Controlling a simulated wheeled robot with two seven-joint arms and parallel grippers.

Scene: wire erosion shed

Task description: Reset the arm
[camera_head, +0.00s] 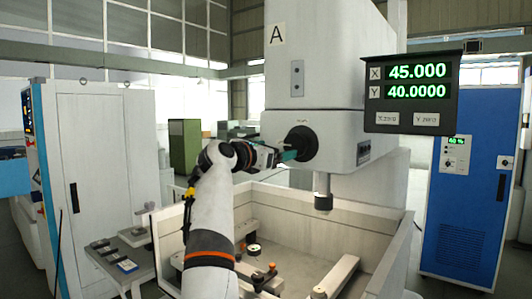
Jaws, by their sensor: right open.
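My right arm (215,215), white with orange bands and black joints, rises from the bottom middle and bends to the right. Its right gripper (284,156) is open, with teal showing at its tip. It is beside the black round knob (303,140) on the machine head (330,90); I cannot tell whether they touch. The fingers are small and partly hidden from this side. My left gripper is not in view.
The open machine tank (310,235) with fixtures inside lies below the arm. A small table (140,255) with trays stands left. A blue cabinet (470,215) is at the right, a white cabinet (112,170) at the left.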

